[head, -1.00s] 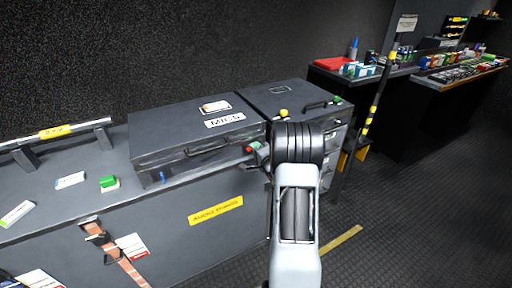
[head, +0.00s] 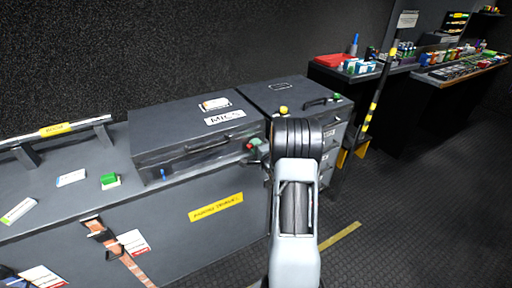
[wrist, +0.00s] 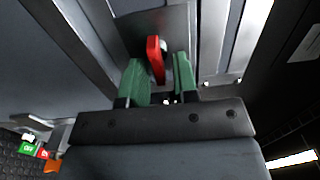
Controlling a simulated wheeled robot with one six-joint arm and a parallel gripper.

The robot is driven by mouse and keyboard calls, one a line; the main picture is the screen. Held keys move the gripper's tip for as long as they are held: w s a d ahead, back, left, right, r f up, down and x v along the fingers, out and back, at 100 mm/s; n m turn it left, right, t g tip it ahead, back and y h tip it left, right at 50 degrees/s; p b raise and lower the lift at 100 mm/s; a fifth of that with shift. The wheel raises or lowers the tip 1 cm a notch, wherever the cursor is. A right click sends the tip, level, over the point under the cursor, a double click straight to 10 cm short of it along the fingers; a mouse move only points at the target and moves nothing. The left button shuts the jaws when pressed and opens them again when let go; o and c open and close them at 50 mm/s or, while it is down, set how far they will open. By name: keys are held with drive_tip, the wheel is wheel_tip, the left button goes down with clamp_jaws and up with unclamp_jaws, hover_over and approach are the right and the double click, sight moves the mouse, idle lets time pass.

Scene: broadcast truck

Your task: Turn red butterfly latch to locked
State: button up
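The red butterfly latch (wrist: 155,60) stands between the two green fingertips of my gripper (wrist: 160,78) in the wrist view. The fingers are open, with a gap visible at least on the right side of the latch; contact on the left is hard to tell. In the head view the red latch (head: 250,146) is a small spot at the front right corner of the MICS case (head: 185,120), and my gripper (head: 257,148) is at it, partly hidden by my arm.
The case sits on a grey bench (head: 60,210). A second grey case (head: 290,92) stands to its right. A black and yellow striped pole (head: 374,105) and cluttered shelves stand farther right. The floor on the right is open.

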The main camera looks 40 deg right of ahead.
drive_tip(key=shift+o, duration=0.5)
drive_tip(key=shift+s, duration=0.1)
drive_tip(key=s+a, duration=0.1)
drive_tip(key=s, duration=1.2)
drive_tip(key=shift+s+a, duration=0.3)
drive_tip(key=shift+a, duration=0.1)
